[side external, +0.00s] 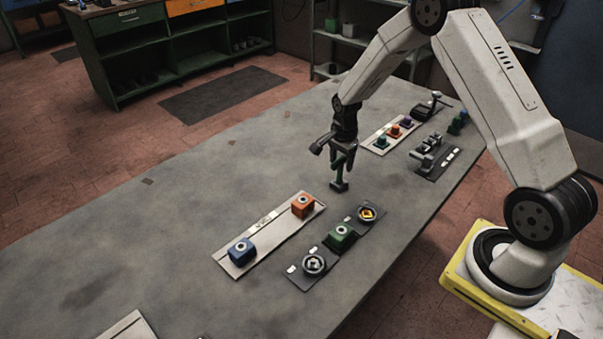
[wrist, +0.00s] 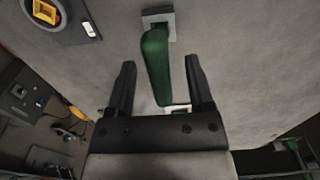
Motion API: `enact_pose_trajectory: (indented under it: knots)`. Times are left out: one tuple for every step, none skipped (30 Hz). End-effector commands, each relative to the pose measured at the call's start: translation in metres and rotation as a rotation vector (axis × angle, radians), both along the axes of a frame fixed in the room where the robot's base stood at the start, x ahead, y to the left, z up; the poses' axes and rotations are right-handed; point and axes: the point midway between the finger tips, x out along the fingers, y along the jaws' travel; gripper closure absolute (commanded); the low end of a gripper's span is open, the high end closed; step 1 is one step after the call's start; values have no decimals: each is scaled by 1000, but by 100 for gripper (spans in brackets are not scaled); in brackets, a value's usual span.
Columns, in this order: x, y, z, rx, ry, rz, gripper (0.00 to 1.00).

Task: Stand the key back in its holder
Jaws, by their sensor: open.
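The key appears as a green bar (wrist: 157,65) in the wrist view, running between the two fingers of my gripper (wrist: 160,62). In the side view the green key (side external: 337,168) is below my gripper (side external: 343,153), and looks roughly upright. At its lower end is a small grey square block (side external: 339,186) on the table, which looks like the holder; it also shows in the wrist view (wrist: 172,33). My gripper is open, with one finger on each side of the green bar. I cannot tell how deep the key sits in the block.
Nearer the camera, a pale tray (side external: 268,221) carries an orange block (side external: 302,205) and a blue block (side external: 242,251). Beside it, a dark plate (side external: 325,270) carries a green block (side external: 341,237) and round fittings. More small parts stand at the far end. The table's left side is mostly clear.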

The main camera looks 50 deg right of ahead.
Motion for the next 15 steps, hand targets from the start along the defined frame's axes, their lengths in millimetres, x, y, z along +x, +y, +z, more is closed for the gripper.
enact_pose_trajectory:
  knots:
    - [0, 0, 2, 0, -1, 0, 33]
    - [0, 0, 4, 0, -1, 0, 33]
    - [0, 0, 7, 0, -1, 0, 33]
    - [1, 0, 9, -1, -2, 0, 33]
    - [1, 0, 11, -1, -3, 0, 33]
    - [1, 0, 15, -1, -3, 0, 33]
    - [1, 0, 18, -1, -3, 0, 33]
    - [1, 0, 21, -1, -3, 0, 33]
    - [1, 0, 26, -1, -3, 0, 33]
    - [1, 0, 30, -1, -3, 0, 33]
    - [1, 0, 33, -1, -4, 0, 33]
    - [1, 0, 39, -1, -4, 0, 33]
    - [1, 0, 43, -1, -3, 0, 33]
    - [1, 0, 46, -1, -3, 0, 33]
    - [1, 0, 51, -1, -4, 0, 33]
